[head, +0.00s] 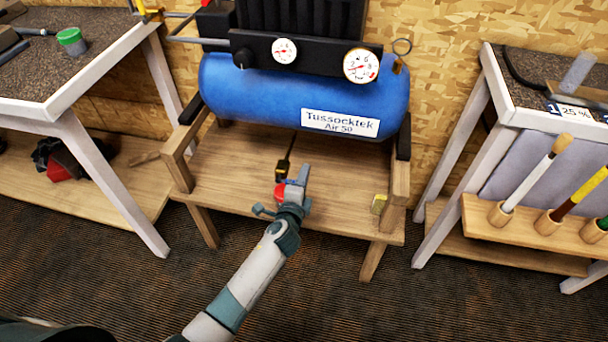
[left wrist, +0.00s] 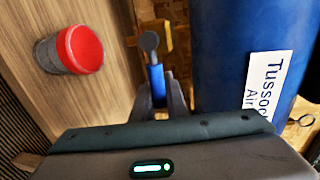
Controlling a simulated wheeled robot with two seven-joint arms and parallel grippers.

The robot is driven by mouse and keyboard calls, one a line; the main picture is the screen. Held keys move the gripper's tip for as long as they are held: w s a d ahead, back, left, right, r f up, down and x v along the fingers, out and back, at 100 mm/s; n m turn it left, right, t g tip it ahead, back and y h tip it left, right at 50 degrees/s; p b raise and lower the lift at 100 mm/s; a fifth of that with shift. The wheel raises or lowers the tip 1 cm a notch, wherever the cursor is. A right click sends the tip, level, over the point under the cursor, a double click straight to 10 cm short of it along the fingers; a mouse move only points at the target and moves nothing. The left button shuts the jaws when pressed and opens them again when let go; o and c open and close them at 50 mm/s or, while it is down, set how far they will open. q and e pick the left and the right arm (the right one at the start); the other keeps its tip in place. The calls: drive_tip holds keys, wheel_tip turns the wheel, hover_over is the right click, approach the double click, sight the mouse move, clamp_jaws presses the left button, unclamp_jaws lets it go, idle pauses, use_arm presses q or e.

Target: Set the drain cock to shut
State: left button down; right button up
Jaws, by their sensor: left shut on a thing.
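The drain cock (head: 281,169) hangs below the blue compressor tank (head: 300,92), at the end of a dark pipe. In the left wrist view the drain cock has a brass body (left wrist: 166,38) and a blue lever (left wrist: 157,82) running from a grey pivot toward my gripper. My left gripper (head: 302,176) is under the tank's front. In the left wrist view its fingers (left wrist: 161,100) are shut on the blue lever's end. My right gripper is in neither view.
A red-lidded can (left wrist: 75,50) stands on the wooden stand (head: 235,168), close beside my gripper. Workbenches stand left (head: 90,70) and right (head: 492,95). Carpet in front of the stand is clear.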

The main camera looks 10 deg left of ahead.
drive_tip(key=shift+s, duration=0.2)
use_arm(q)
drive_tip(key=c, duration=1.7)
unclamp_jaws()
drive_tip(key=shift+c, duration=0.2)
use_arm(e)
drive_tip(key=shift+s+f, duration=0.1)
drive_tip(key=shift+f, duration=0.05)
use_arm(q)
drive_tip(key=shift+s, duration=0.15)
